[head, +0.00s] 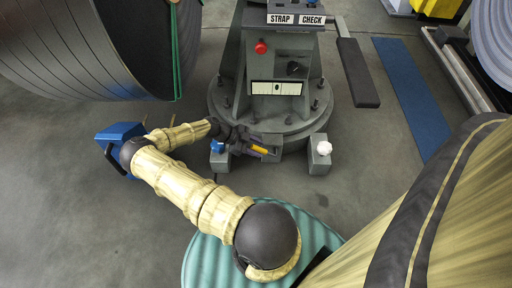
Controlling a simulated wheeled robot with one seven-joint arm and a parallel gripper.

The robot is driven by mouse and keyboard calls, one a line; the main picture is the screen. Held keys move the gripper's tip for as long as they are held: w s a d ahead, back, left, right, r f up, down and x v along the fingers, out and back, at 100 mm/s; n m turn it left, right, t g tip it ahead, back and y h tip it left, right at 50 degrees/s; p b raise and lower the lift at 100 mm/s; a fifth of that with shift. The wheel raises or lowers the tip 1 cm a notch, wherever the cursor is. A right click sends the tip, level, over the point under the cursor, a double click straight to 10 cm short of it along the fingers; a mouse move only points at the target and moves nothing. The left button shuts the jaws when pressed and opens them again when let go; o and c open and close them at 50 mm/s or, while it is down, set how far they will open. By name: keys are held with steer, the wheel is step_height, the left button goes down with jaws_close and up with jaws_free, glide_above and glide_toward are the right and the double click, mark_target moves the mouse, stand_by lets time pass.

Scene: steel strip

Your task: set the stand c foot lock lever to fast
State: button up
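The machine stand (283,60) rises from a round grey bolted base (305,132) at top centre, under a sign reading STRAP CHECK. A short yellow-marked lever (261,150) shows low on the front of the base, between two grey foot blocks. I take it for the foot lock lever; its setting and any lettering are too small to read. My arm reaches from the bottom centre, bends at the left, and ends in my dark gripper (240,138) at the lever's left. The fingers overlap the lever's left end in the picture; whether they touch or grip it I cannot tell.
The left foot block has a blue knob (217,147), the right one a white knob (324,148). The stand carries a red button (261,47) and a black knob (294,68). A big strip coil (90,50) fills the upper left.

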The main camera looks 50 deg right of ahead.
stand_by(0.3)
steer(key=p+v, duration=0.5)
steer(key=v, duration=0.7)
